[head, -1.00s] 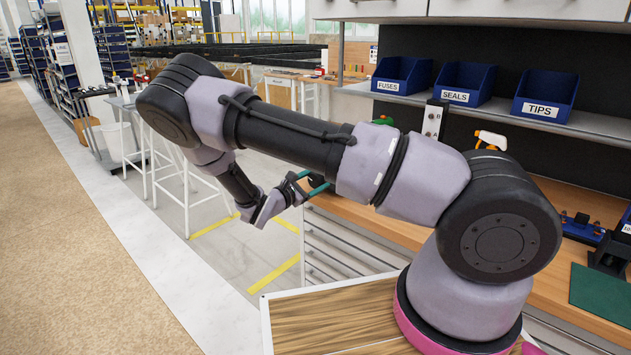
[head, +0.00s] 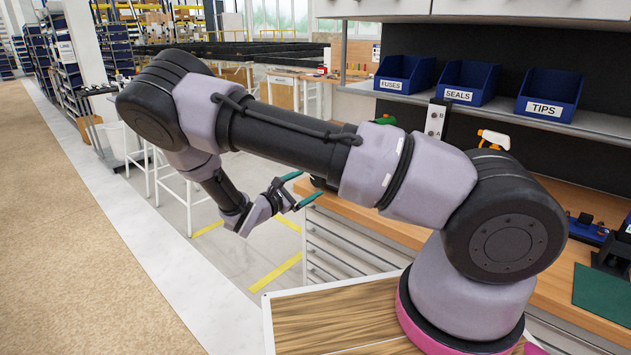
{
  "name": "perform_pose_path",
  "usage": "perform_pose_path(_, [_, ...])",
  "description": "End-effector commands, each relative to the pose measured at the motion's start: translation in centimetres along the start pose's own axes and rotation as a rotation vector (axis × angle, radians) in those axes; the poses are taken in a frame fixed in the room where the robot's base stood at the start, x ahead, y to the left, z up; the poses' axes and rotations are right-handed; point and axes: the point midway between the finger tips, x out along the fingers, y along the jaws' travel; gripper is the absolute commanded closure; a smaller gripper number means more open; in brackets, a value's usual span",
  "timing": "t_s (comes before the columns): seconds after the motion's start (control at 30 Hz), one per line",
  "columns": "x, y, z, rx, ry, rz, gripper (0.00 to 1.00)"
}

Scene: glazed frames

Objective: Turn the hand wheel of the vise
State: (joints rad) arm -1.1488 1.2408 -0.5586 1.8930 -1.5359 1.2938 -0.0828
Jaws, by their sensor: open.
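My gripper (head: 305,187) is open, with two teal fingers spread apart at the left end of the wooden bench. A small dark part (head: 318,182) shows just right of the fingers, at the bench edge and partly behind my arm. It may belong to the vise, but I cannot make out a hand wheel or jaws. I see nothing held between the fingers. Whether a finger touches the dark part cannot be told. My forearm hides much of the bench behind it.
The wooden bench (head: 568,190) runs along the right, with grey drawers (head: 335,245) below. A shelf above holds blue bins labelled FUSES (head: 402,75), SEALS (head: 466,84) and TIPS (head: 548,96). White stools (head: 180,185) stand left of my gripper. The floor aisle at left is clear.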

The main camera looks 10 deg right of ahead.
Motion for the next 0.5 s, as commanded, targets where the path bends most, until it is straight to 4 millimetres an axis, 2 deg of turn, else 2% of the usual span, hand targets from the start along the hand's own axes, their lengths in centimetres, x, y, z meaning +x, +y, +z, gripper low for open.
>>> perform_pose_path(0.1, [-2.4,0.1,-0.1,0.001,0.002,0.002,0.03])
perform_pose_path(0.2, [-3.7,0.0,0.0,0.0,0.001,0.001,0.03])
perform_pose_path(0.33, [-4.7,0.0,0.0,0.0,-0.001,0.0,0.03])
perform_pose_path(0.5, [-5.0,0.0,0.0,0.0,-0.002,-0.001,0.03])
